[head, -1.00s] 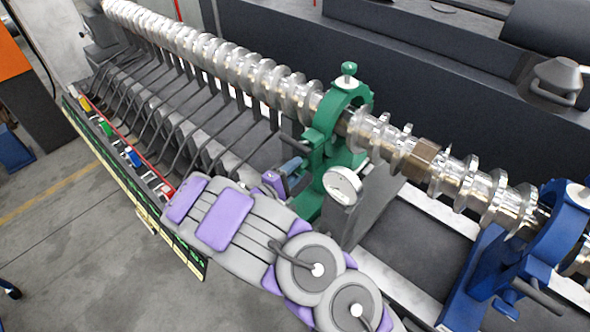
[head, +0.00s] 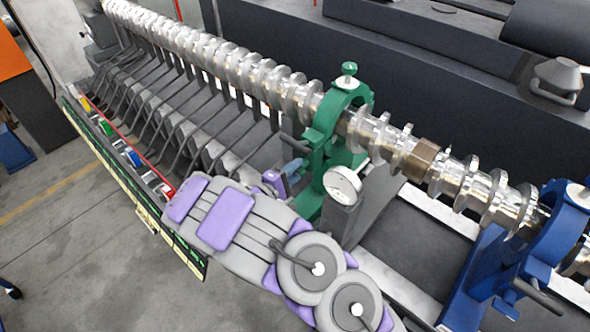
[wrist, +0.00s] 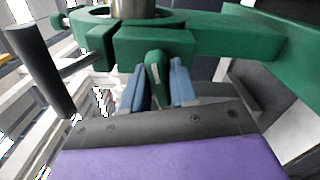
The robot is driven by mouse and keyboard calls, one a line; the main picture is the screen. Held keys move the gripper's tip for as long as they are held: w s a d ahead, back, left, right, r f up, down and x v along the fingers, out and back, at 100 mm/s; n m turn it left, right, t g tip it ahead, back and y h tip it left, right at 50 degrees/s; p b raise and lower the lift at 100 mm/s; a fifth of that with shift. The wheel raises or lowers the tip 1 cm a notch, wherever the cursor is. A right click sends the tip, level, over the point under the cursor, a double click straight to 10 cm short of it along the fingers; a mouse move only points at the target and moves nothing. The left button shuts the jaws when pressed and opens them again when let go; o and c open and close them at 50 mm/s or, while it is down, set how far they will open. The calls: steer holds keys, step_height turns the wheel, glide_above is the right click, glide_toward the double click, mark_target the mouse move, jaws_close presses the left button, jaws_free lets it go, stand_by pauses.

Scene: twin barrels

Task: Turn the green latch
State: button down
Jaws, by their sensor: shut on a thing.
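The green latch (wrist: 153,68) is a small rounded lever on the green clamp, seen in the wrist view. My gripper (wrist: 160,85) has its two blue fingers on either side of the latch and is shut on it. In the head view my gripper (head: 291,168) reaches the near side of the green clamp (head: 318,150). The latch itself is hard to make out there. The clamp rings the shiny screw shaft, and it also shows at the top of the wrist view (wrist: 215,30).
A long metal screw shaft (head: 225,65) runs diagonally across. A dark handle (wrist: 42,70) sticks out at the left of the wrist view. A blue clamp (head: 560,235) holds the shaft at right.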

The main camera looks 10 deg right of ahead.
steer(key=shift+f, duration=0.1)
steer(key=n, duration=0.3)
steer(key=shift+n+p, duration=0.4)
steer(key=n+p, duration=0.1)
steer(key=n, duration=0.2)
steer(key=shift+n, duration=0.3)
steer(key=n+p, duration=0.1)
steer(key=n, duration=0.3)
steer(key=shift+n+p, duration=0.4)
steer(key=shift+n, duration=1.4)
steer(key=c, duration=1.1)
jaws_free()
